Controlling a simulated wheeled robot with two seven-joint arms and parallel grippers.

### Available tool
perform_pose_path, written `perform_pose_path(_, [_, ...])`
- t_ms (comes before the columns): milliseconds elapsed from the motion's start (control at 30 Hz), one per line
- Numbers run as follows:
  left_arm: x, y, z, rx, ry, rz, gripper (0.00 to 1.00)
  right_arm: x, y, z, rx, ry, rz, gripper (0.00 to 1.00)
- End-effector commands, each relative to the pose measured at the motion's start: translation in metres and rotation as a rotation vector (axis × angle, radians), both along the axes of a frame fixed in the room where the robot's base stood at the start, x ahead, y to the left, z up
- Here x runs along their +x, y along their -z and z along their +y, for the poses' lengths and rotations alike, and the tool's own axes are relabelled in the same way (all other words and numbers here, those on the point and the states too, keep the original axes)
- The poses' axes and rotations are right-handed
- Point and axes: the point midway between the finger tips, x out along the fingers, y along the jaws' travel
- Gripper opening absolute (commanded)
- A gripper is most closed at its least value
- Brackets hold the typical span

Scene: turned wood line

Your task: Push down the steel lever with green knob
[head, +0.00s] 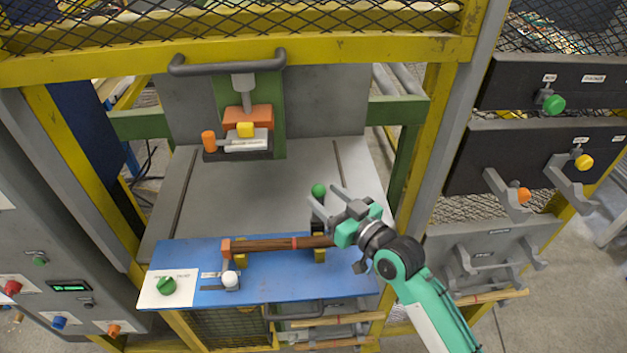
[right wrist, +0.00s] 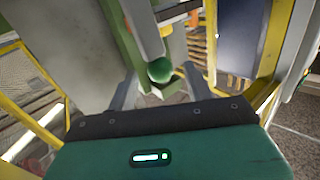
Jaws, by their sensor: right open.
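The green knob (head: 318,190) shows just beyond the fingertips of my right gripper (head: 322,194), near the back edge of the blue board. In the right wrist view the round green knob (right wrist: 160,70) appears between the two grey fingers, with a grey bar above it that may be part of the steel lever. My right gripper is open with nothing held. In the head view the gripper and arm hide most of the lever, and I cannot tell whether a finger touches the knob. My left gripper is not in view.
A turned wooden piece (head: 270,244) lies across supports on the blue board (head: 260,290). The board also carries a white knob (head: 230,279) and a green dial (head: 166,286). A press with a grey handle (head: 226,65) stands behind. Yellow posts and a black panel with knobs (head: 535,150) are at right.

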Motion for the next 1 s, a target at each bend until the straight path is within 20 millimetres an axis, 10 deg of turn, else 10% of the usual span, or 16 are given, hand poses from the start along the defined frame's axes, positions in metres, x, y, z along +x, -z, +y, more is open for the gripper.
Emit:
perform_pose_path(667, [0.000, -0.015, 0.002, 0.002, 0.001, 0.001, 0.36, 0.041, 0.001, 0.029, -0.001, 0.001, 0.001, 0.52])
perform_pose_path(1000, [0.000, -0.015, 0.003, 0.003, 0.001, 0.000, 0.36, 0.041, 0.001, 0.028, -0.001, 0.001, 0.001, 0.00])
